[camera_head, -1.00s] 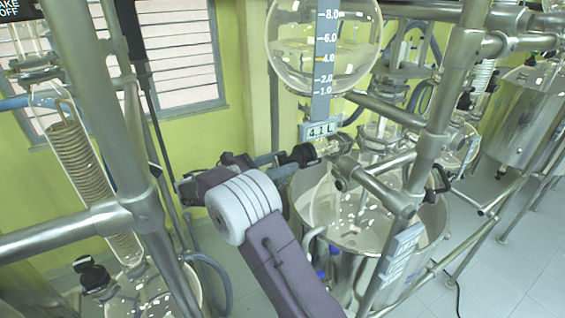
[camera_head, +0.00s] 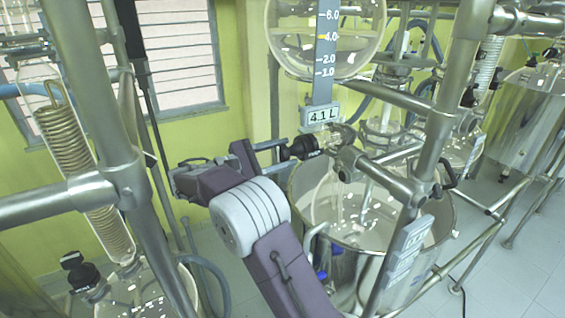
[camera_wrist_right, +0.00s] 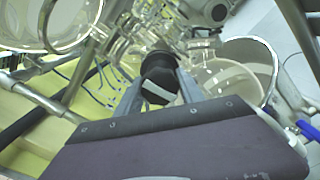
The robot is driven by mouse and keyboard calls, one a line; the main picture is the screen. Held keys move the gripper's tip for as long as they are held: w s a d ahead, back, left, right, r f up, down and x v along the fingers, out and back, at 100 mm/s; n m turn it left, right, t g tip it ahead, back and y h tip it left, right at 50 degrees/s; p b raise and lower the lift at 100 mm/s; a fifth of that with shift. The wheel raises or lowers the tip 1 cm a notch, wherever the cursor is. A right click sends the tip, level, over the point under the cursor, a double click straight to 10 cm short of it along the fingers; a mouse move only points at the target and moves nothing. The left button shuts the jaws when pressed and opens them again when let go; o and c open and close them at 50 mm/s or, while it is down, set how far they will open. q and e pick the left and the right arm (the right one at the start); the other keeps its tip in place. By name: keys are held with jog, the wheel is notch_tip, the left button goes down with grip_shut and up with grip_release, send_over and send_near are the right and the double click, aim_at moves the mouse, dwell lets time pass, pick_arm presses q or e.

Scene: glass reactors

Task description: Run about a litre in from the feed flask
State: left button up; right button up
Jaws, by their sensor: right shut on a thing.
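The round glass feed flask (camera_head: 300,45) hangs at the top of the head view, with a level scale (camera_head: 327,50) in front of it. A display (camera_head: 322,115) under the scale reads 4.1 L. My right gripper (camera_head: 287,153) is shut on a black valve knob (camera_head: 303,147) just below the flask. The knob also shows between the fingers in the right wrist view (camera_wrist_right: 158,75). Below and to the right is a glass reactor vessel (camera_head: 345,205) inside a steel pot (camera_head: 440,232). My left gripper is not in view.
Steel frame tubes (camera_head: 450,90) stand close to the right of my arm. Another upright post (camera_head: 110,130) and a coiled glass condenser (camera_head: 80,170) are at the left. A second steel vessel (camera_head: 520,115) stands at the far right on the tiled floor.

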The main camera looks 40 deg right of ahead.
jog(key=shift+m+b, duration=1.55)
jog(key=shift+m, duration=0.45)
jog(key=o, duration=1.4)
jog(key=a+b, duration=0.1)
jog(key=a, duration=0.8)
jog(key=shift+w, duration=0.45)
jog(key=shift+d, duration=0.1)
